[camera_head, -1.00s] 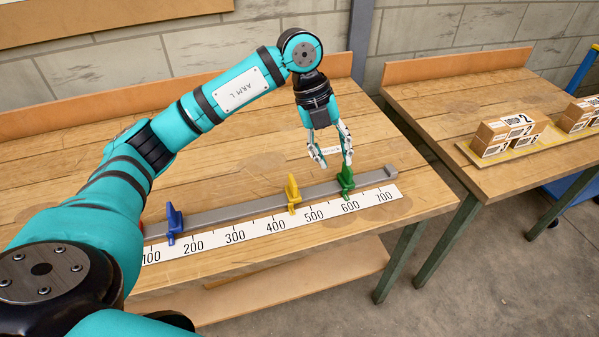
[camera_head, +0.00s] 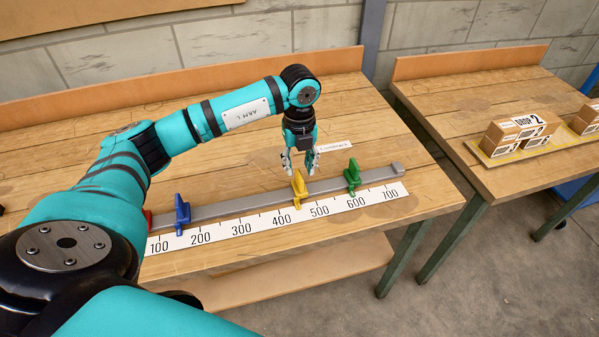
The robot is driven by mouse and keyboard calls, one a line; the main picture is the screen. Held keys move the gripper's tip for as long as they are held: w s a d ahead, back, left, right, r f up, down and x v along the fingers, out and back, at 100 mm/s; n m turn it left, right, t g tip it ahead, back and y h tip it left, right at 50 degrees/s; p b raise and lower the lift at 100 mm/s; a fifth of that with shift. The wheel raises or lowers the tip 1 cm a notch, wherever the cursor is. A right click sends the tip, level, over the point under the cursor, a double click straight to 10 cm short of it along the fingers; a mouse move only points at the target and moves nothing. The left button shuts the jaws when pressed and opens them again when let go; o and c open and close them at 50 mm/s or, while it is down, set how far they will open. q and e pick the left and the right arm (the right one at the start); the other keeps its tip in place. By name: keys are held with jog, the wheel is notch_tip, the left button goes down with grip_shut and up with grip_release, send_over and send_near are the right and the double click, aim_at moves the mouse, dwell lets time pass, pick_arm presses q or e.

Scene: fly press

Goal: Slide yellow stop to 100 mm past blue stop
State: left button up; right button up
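The yellow stop (camera_head: 299,187) sits on the grey rail (camera_head: 241,205), between the 400 and 500 marks of the white scale (camera_head: 262,224). The blue stop (camera_head: 182,213) is farther left on the rail, between 100 and 200. The green stop (camera_head: 352,175) is right of the yellow one, near 600. My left gripper (camera_head: 300,172) points down at the yellow stop's upper end, fingers apart on either side of it in the picture. I cannot tell whether they touch it. My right gripper is not in view.
A red piece (camera_head: 147,218) shows at the rail's left end, partly behind my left arm. A small label (camera_head: 335,146) lies on the wooden bench (camera_head: 375,138) behind the rail. A second table (camera_head: 490,95) at right holds boxes (camera_head: 522,132) on a yellow-edged board.

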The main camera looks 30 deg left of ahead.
aim_at(299, 175)
pick_arm(q)
jog(key=shift+f, duration=2.1)
jog(key=shift+c, duration=0.4)
grip_shut()
